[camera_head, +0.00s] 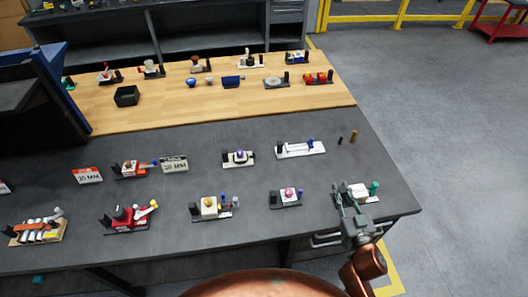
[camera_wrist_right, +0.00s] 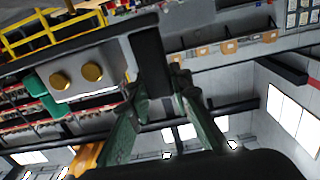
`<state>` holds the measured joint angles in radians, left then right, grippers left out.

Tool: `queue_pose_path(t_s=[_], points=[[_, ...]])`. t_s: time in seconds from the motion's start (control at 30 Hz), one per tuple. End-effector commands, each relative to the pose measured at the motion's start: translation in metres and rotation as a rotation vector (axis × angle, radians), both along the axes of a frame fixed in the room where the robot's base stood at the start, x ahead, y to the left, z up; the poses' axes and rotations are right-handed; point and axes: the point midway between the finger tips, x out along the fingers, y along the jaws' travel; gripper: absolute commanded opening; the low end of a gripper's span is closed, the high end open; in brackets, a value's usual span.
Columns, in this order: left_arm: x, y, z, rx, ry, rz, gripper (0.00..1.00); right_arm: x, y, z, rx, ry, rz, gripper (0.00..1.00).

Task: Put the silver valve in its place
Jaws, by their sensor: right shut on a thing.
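A pale silver-grey valve unit (camera_head: 361,190) with a green knob is at the right front of the dark table, near its corner. In the right wrist view its pale block (camera_wrist_right: 75,82) shows two round gold parts, with a green part at its left. My right gripper (camera_head: 341,193) reaches in from the lower right. In the wrist view its green-grey fingers (camera_wrist_right: 158,100) are shut on the black upright piece (camera_wrist_right: 150,60) beside the block. Whether the unit touches the table is unclear. My left gripper is out of view.
Several valve units stand on the dark table, including a long white one (camera_head: 298,149) and one with a pink top (camera_head: 287,196). A small gold pin (camera_head: 353,136) stands near the right edge. More units and a black bin (camera_head: 126,96) are on the wooden table behind.

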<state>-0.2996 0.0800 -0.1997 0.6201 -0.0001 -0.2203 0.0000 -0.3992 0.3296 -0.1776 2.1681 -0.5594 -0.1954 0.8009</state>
Motion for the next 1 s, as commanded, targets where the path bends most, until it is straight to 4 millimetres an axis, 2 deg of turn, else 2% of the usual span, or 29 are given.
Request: queue_pose_path(t_s=[0.17,0.33,0.63,0.8,1.0], points=[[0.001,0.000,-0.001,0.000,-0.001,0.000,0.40,0.002,-0.001,0.000,-0.002,-0.003,0.001,0.00],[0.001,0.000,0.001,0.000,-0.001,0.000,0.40,0.024,-0.012,-0.010,-0.004,-0.004,0.000,0.00],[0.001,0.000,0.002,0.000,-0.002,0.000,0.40,0.087,-0.043,-0.042,-0.003,-0.002,-0.001,0.00],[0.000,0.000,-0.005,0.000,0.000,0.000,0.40,0.107,-0.053,-0.075,0.001,-0.002,-0.001,0.00],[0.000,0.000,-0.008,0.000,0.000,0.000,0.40,0.120,-0.059,-0.092,-0.002,-0.003,0.000,0.00]])
